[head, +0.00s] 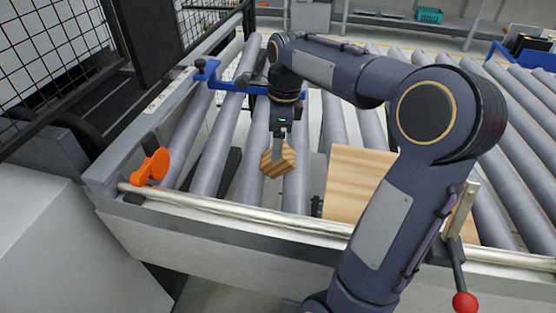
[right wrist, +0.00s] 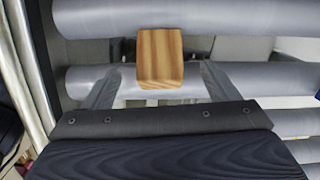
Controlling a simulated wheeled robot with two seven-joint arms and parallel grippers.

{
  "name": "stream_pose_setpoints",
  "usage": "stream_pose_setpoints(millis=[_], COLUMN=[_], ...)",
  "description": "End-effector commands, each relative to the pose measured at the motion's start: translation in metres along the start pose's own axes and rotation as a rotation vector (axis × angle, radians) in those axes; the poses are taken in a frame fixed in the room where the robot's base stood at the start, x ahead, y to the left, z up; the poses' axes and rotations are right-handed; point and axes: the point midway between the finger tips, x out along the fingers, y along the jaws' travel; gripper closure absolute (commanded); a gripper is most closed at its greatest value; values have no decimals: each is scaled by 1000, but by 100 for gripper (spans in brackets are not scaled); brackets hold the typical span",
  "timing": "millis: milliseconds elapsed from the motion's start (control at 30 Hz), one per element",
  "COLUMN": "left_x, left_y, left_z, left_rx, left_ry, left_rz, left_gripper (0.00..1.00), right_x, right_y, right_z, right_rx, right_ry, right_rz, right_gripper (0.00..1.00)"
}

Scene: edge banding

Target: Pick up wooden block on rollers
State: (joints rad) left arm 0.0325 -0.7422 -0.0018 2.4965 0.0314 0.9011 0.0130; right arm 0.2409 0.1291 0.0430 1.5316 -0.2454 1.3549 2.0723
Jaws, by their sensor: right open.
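A small wooden block (head: 279,161) with striped grain lies on the grey rollers, just below the tip of my right gripper (head: 277,143) in the head view. In the right wrist view the block (right wrist: 160,57) sits between and slightly beyond the two fingertips of my right gripper (right wrist: 158,80). A gap shows between the block and each finger, so the gripper is open and empty. The block's underside is hidden. My left gripper is not in view.
A larger flat wooden panel (head: 358,184) lies on the rollers to the right, partly behind my right arm. An orange part (head: 151,168) stands at the conveyor's front left corner, and a blue bracket (head: 232,83) sits behind the gripper. Black mesh fencing (head: 60,55) is at left.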

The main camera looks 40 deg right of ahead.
Motion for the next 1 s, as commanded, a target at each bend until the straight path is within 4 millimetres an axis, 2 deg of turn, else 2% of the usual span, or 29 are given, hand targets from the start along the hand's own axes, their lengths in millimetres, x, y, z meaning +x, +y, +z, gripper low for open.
stream_pose_setpoints(millis=[600,867,1000], left_x=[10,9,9], left_y=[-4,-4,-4], left_z=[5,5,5], left_rx=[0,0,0], left_ry=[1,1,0], left_rz=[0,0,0], left_gripper=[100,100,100], right_x=[74,77,77], right_y=[3,3,3], right_z=[-10,-10,-10], right_rx=[24,24,23], right_ry=[3,2,2], right_rz=[3,1,1], right_gripper=[19,19,35])
